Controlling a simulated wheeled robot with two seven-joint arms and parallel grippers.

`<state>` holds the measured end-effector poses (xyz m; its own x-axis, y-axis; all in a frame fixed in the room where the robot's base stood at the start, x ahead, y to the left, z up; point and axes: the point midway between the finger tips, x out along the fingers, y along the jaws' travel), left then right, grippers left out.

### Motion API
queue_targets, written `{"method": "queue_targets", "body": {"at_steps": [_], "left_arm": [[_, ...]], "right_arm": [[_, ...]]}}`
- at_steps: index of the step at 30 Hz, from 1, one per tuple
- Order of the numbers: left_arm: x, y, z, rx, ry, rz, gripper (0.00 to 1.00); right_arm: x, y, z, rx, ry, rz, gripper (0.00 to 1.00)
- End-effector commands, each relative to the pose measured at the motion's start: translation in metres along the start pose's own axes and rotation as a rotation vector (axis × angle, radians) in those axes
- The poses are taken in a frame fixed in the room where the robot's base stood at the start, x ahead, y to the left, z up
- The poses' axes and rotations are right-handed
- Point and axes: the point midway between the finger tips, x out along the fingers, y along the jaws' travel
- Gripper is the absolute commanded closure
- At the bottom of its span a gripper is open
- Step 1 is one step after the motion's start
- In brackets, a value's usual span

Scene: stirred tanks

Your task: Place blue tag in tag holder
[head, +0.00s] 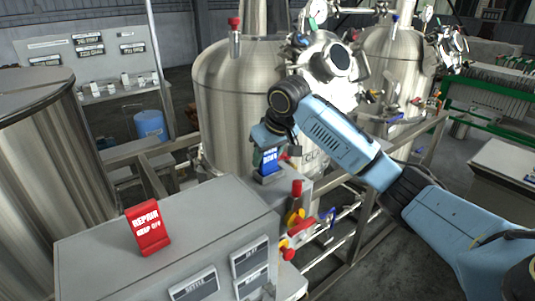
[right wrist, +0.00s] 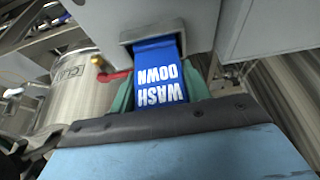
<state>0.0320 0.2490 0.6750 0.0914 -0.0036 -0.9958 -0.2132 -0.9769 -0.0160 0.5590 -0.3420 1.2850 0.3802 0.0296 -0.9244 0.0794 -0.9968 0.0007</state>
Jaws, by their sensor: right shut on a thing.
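The blue tag (head: 269,161) with white lettering stands near the far right corner of the grey cabinet top in the head view. In the right wrist view the tag (right wrist: 159,80) reads "WASH DOWN", upside down. My right gripper (head: 268,146) is shut on it, with a greenish finger on each side in the wrist view (right wrist: 160,96). The tag's far end meets a grey holder (right wrist: 127,37) on the cabinet; I cannot tell how deep it sits. The holder (head: 261,180) is mostly hidden in the head view. My left gripper is not in view.
A red "REPAIR" tag (head: 148,228) stands on the cabinet top (head: 205,222). Red and yellow valve handles (head: 295,218) and pipes are right of the cabinet. A steel tank (head: 225,100) stands behind. The cabinet top between the two tags is clear.

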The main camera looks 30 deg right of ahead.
Motion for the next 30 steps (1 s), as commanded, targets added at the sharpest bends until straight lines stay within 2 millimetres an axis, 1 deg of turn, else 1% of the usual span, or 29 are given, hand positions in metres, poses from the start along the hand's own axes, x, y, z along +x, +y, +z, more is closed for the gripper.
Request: {"method": "queue_targets", "body": {"at_steps": [11,12,17,26,29,30], "left_arm": [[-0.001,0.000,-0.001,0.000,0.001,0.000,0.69],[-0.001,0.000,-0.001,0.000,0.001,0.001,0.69],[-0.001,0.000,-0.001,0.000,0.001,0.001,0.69],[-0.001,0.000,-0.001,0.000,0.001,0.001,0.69],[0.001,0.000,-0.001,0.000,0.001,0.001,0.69],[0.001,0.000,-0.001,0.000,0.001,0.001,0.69]], "right_arm": [[0.006,0.000,0.002,0.000,0.001,0.000,0.81],[0.006,0.000,0.003,0.000,0.001,0.000,0.52],[0.006,0.000,0.002,0.000,0.001,0.000,0.31],[0.004,0.000,0.002,0.000,0.002,0.000,0.31],[-0.003,0.000,0.000,0.000,0.004,0.000,0.31],[-0.009,0.000,0.000,0.000,0.006,-0.001,0.31]]}}
